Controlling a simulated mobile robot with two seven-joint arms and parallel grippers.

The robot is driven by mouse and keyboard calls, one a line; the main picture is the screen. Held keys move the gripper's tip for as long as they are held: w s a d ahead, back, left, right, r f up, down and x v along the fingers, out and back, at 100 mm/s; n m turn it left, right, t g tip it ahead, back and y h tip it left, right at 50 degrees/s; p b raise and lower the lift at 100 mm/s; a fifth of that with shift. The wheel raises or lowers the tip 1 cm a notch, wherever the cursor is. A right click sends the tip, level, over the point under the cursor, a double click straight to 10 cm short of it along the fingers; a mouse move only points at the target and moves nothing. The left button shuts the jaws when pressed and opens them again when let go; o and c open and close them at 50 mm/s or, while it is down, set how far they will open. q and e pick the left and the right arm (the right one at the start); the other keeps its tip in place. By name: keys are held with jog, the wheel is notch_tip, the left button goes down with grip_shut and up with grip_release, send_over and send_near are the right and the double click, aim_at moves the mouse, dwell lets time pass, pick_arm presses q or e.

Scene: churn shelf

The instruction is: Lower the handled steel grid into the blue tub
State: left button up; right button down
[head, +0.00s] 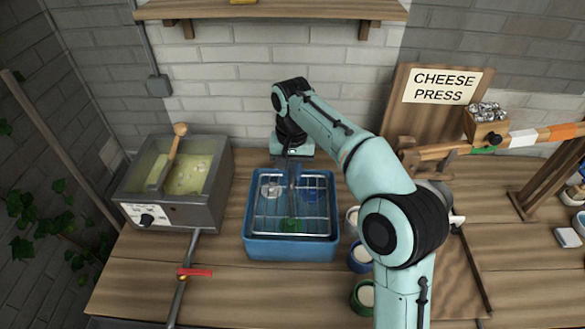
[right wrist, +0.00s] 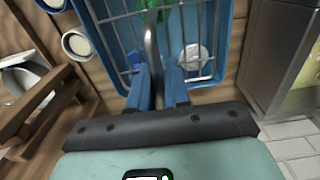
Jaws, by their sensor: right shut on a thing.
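The blue tub (head: 291,250) stands on the wooden bench in the head view; its rim also shows in the right wrist view (right wrist: 239,35). The steel grid (head: 312,234) lies within the tub's rim outline, roughly level; I cannot tell how deep it sits. Its wires show in the right wrist view (right wrist: 118,40). My right gripper (head: 290,160) is shut on the grid's upright handle (right wrist: 151,45), above the tub. Under the grid are a green thing (head: 293,225), a white round thing (right wrist: 194,56) and a blue thing (head: 313,196). My left gripper is not in view.
A steel vat (head: 178,215) with a wooden paddle (head: 172,155) stands left of the tub. A red-handled valve (head: 195,272) is in front of it. Blue (head: 359,258) and green (head: 364,296) cups stand close right of the tub. The cheese press (head: 440,95) is at the right.

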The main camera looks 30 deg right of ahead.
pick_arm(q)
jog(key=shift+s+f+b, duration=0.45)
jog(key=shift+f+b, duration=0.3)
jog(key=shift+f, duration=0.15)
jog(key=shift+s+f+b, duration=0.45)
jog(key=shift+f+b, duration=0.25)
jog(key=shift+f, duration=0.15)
pick_arm(e)
jog(key=shift+f, duration=3.4)
jog(key=c, duration=1)
grip_release()
notch_tip(320, 180, up, 13)
jog(key=p, duration=0.4)
jog(key=shift+r, duration=0.2)
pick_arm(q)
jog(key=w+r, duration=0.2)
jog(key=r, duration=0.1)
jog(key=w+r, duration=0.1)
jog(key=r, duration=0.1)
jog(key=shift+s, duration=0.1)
